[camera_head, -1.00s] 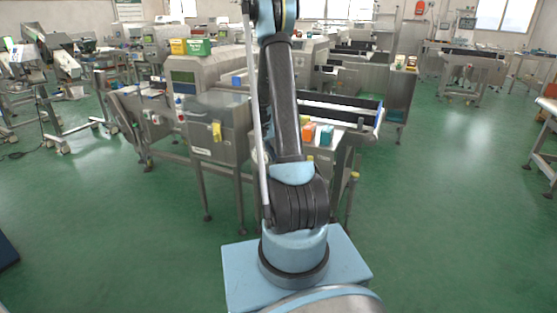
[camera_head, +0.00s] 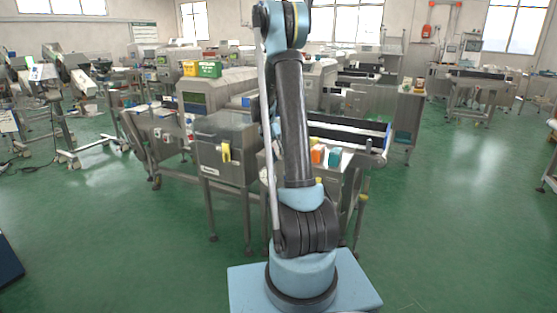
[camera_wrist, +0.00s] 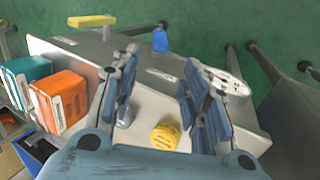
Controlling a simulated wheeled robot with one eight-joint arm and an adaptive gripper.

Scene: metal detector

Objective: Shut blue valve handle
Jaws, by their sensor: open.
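A small blue handle (camera_wrist: 160,40), apparently the valve handle, shows in the wrist view at the far edge of a grey metal box (camera_wrist: 168,82). Its exact turn is hard to tell. My gripper (camera_wrist: 158,62) is open and empty, with its two blue-grey fingers spread above the box. The blue handle lies beyond the fingertips, between them in the picture, and appears apart from them. In the head view my arm hides the gripper, and I cannot make out the blue handle there.
A yellow handle (camera_wrist: 92,20) sits left of the blue one. A yellow round cap (camera_wrist: 165,136) is between the fingers, and a white dial (camera_wrist: 226,82) is at right. Orange (camera_wrist: 60,100) and teal (camera_wrist: 24,76) boxes stand at left. Green floor (camera_head: 450,220) is open at right.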

